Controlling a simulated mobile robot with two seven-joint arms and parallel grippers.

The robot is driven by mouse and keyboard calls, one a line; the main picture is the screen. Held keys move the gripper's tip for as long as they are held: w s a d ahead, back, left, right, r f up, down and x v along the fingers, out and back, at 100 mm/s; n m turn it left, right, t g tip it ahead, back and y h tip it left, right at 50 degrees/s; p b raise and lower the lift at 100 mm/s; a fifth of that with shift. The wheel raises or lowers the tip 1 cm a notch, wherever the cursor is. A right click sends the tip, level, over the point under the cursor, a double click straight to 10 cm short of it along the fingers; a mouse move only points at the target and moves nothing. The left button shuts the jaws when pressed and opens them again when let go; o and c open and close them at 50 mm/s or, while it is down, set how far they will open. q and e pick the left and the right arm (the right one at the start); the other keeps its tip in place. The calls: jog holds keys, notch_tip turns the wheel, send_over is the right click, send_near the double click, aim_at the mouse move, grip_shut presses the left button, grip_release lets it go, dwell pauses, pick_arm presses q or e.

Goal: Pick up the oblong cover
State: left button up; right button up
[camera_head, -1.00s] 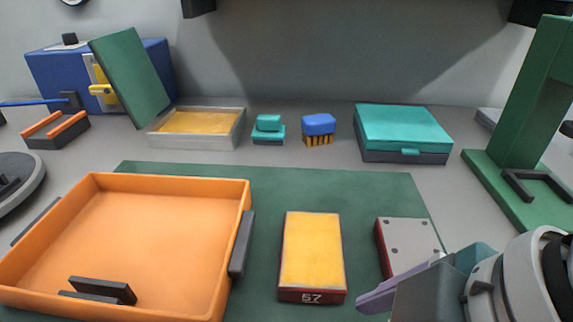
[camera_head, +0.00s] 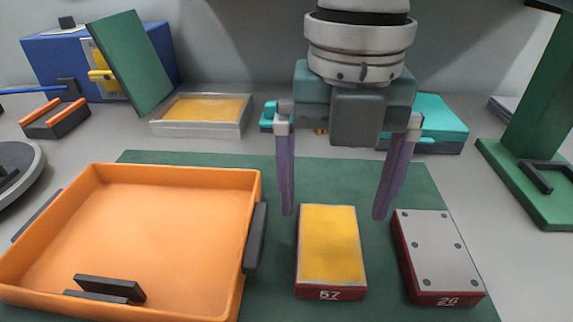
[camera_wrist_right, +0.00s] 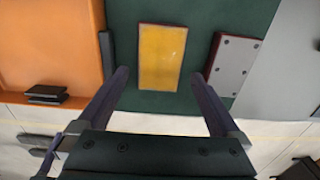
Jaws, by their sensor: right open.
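A grey oblong plate with several dark dots, which looks like the oblong cover (camera_head: 440,248), lies on a dark red block marked 26 at the lower right of the head view. It also shows in the right wrist view (camera_wrist_right: 233,66), to the right of the fingers. Beside it is a red block marked 57 with a yellow top (camera_head: 329,243); this yellow top shows in the wrist view (camera_wrist_right: 162,57) too. My right gripper (camera_head: 334,215) points down, open and empty, its fingertips apart near the far end of the yellow-topped block. My left gripper is out of view.
An orange tray (camera_head: 160,225) with dark handles stands left on the green mat (camera_head: 400,180). Behind are a grey tray with a yellow inside (camera_head: 202,128) and a teal box (camera_head: 440,118), partly hidden by my gripper. A green stand (camera_head: 530,140) rises at right.

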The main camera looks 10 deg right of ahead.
aim_at(330, 240)
notch_tip(330, 240, down, 6)
jog(key=shift+d+f, duration=0.1)
jog(key=shift+f, duration=0.05)
jog(key=shift+c, duration=0.2)
grip_shut()
dwell(0.7)
